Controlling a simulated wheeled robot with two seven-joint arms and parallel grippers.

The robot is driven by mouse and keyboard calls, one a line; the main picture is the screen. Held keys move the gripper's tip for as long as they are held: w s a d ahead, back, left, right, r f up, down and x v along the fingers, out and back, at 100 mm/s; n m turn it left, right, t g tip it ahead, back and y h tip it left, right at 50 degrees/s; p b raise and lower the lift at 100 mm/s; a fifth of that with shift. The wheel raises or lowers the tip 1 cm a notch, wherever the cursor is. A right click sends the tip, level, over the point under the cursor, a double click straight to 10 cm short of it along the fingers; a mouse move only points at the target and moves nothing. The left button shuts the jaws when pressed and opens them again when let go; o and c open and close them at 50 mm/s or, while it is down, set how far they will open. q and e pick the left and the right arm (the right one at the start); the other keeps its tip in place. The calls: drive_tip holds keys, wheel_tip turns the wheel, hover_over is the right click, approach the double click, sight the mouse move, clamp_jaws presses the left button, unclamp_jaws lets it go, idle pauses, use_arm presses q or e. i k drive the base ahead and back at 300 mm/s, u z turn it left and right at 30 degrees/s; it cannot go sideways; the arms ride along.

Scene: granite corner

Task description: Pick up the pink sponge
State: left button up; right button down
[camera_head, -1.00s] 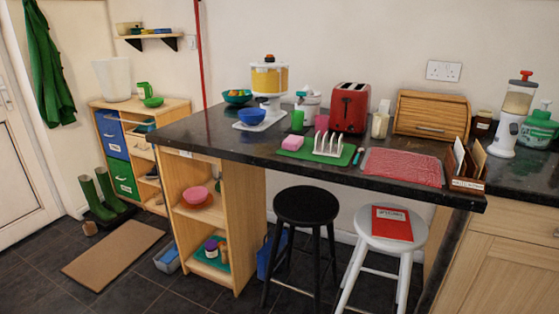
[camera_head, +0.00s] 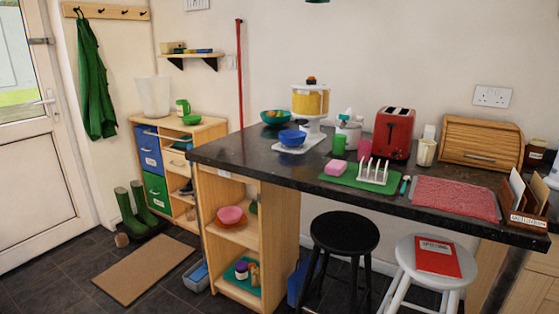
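The pink sponge (camera_head: 335,167) is a small block on the dark granite counter. It lies at the left end of a green mat (camera_head: 350,177), to the left of a white toast rack (camera_head: 373,171). Its top and front are in clear sight. Neither of my grippers shows in the head view.
The counter (camera_head: 265,158) juts out to the left over open shelves. A black stool (camera_head: 344,233) and a white stool (camera_head: 436,262) stand at its front. A red toaster (camera_head: 396,134) and a green cup (camera_head: 338,145) stand behind the sponge. Floor at the lower left holds a brown doormat (camera_head: 145,270).

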sight(335, 168)
drive_tip(key=u, duration=0.25)
drive_tip(key=i, duration=0.95)
drive_tip(key=z, duration=0.65)
drive_tip(key=i, duration=0.55)
drive_tip(key=z, duration=0.4)
